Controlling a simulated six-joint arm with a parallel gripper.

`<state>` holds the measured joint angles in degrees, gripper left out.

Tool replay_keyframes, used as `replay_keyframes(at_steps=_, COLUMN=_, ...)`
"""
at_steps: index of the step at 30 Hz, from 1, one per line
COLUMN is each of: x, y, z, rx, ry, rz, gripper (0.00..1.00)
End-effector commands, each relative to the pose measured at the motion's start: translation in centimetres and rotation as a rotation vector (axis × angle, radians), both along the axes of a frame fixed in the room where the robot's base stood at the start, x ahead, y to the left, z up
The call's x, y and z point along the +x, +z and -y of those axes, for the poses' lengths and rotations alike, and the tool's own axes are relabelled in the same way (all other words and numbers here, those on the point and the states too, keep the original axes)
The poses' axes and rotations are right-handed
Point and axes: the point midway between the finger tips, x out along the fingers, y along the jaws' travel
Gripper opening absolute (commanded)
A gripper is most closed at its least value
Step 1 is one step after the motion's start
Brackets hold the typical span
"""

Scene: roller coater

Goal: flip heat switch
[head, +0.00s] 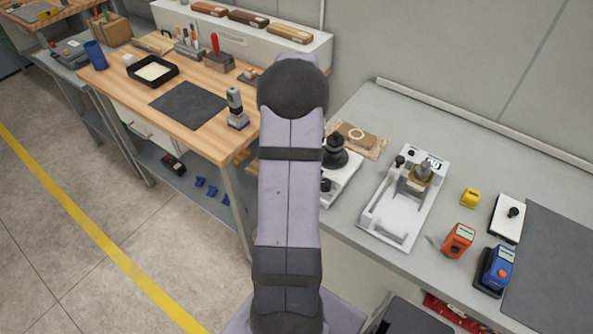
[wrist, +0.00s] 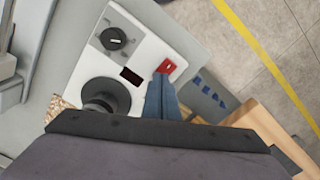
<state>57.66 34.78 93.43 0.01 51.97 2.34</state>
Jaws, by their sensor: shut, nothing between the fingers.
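The roller coater is a white machine. In the wrist view its white top panel (wrist: 150,47) carries a black round knob (wrist: 114,38), a dark display (wrist: 131,75) and a red switch (wrist: 166,67) near one edge. A black round part (wrist: 104,98) stands beside them. My gripper (wrist: 162,78) is shut and empty, its blue-grey fingertips at or just over the red switch. I cannot tell whether they touch it. In the head view my arm hides the gripper and part of the machine (head: 341,182).
A white tray-like device (head: 387,226) stands right of the machine on the grey bench. Beyond it are a yellow block (head: 470,197), an orange meter (head: 458,240) and a blue meter (head: 494,270). A wooden table (head: 211,84) with tools stands at left.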

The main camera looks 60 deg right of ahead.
Motion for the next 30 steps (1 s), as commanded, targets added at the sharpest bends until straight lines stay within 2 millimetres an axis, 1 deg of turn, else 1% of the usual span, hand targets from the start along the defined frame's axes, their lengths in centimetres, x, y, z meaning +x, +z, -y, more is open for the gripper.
replay_keyframes(at_steps=1, x=0.0, y=0.8, z=0.0, rx=-0.001, ry=0.000, rz=0.000, gripper=0.00)
replay_keyframes(at_steps=21, x=0.0, y=5.6, z=0.1, rx=-0.003, ry=0.000, rz=0.001, gripper=0.00)
replay_keyframes(at_steps=25, x=0.1, y=6.0, z=0.1, rx=-0.003, ry=0.000, rz=0.001, gripper=0.00)
replay_keyframes(at_steps=30, x=0.0, y=5.9, z=0.1, rx=-0.003, ry=0.000, rz=0.001, gripper=0.00)
